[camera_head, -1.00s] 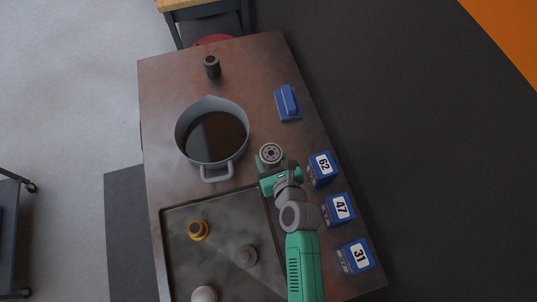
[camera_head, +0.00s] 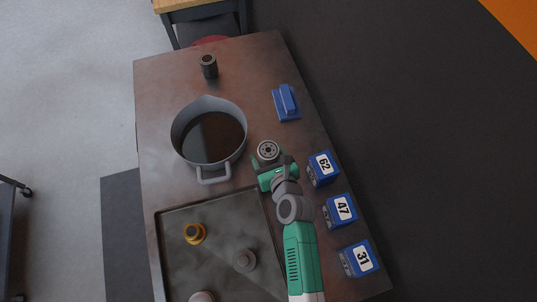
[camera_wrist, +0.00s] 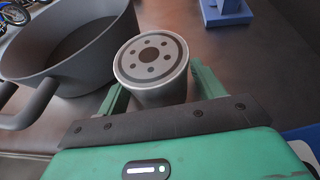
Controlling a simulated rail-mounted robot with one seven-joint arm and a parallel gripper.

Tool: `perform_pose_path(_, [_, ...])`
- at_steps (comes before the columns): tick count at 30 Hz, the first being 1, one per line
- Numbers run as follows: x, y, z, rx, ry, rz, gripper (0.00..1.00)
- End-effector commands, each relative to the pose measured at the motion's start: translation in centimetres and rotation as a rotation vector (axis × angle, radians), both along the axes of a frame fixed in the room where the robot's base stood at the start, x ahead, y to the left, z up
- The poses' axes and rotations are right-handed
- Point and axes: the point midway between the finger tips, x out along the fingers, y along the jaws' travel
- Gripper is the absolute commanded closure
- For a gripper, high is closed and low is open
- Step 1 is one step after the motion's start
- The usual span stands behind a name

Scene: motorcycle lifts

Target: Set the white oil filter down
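The white oil filter (camera_head: 268,150) looks pale grey, with a dark ring of holes on its upward-facing end. In the wrist view the filter (camera_wrist: 155,75) stands between the two green fingers of my gripper (camera_wrist: 160,92). The fingers lie close against its sides, and I take them as shut on it. In the head view my gripper (camera_head: 270,166) is over the table, right of the grey pan. The filter's underside is hidden, so I cannot tell whether it touches the table.
A grey pan (camera_head: 177,142) of dark liquid stands left of the filter. Blue numbered boxes 62 (camera_head: 322,168), 47 (camera_head: 340,210) and 31 (camera_head: 359,258) line the right edge. A blue block (camera_head: 287,101) and dark cylinder (camera_head: 208,67) stand farther back. A tray (camera_head: 215,215) holds small parts.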

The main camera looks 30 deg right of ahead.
Motion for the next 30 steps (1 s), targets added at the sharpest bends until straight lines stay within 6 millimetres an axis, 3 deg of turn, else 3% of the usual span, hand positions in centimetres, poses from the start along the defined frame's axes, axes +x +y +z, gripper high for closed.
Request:
perform_pose_path(10, [-0.1, 0.0, 0.5, 0.0, -0.002, -0.001, 0.26])
perform_pose_path(24, [-9.6, 1.2, 4.3, 0.001, 0.0, -0.002, 0.26])
perform_pose_path(30, [-11.0, 1.4, 4.9, -0.001, -0.001, 0.0, 0.26])
